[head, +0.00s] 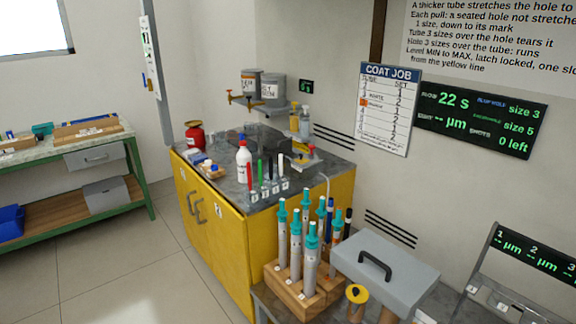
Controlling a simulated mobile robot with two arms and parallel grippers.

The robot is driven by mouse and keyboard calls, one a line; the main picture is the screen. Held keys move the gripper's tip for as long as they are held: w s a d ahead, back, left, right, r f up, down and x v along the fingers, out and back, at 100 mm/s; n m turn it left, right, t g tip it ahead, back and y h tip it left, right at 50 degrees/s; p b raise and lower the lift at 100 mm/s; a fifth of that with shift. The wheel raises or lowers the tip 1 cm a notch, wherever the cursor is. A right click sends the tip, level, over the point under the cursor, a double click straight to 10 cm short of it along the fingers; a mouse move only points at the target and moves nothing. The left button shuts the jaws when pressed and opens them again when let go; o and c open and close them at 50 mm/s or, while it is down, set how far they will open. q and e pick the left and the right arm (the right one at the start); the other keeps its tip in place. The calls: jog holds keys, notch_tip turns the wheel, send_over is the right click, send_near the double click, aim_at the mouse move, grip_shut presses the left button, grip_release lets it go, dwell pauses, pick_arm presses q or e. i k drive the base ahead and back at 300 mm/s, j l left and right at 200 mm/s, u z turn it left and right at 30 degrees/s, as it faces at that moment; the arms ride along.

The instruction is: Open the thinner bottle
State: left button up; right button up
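A white bottle (243,165) with a red cap stands upright on the dark top of the yellow cabinet (225,245). Its cap looks on. Its label is too small to read, so I cannot confirm that it holds thinner. A red can (195,137) with a dark top stands farther back at the left of the same top. Neither of my grippers shows in the head view.
Beside the bottle are several upright coloured pens (266,172). A wooden block (300,294) with several teal-topped tubes and a grey handled box (385,262) stand in front. Two grey containers (271,88) are behind. Floor (120,270) at left is clear.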

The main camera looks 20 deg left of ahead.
aim_at(244, 156)
jog(key=i+j+z, duration=0.15)
jog(key=j+z, duration=0.15)
jog(key=j, duration=0.15)
jog(key=i+j+z, duration=0.1)
jog(key=j+z, duration=0.2)
jog(key=j, duration=0.15)
jog(key=i+j+z, duration=0.1)
jog(key=j+z, duration=0.2)
jog(key=j, duration=0.15)
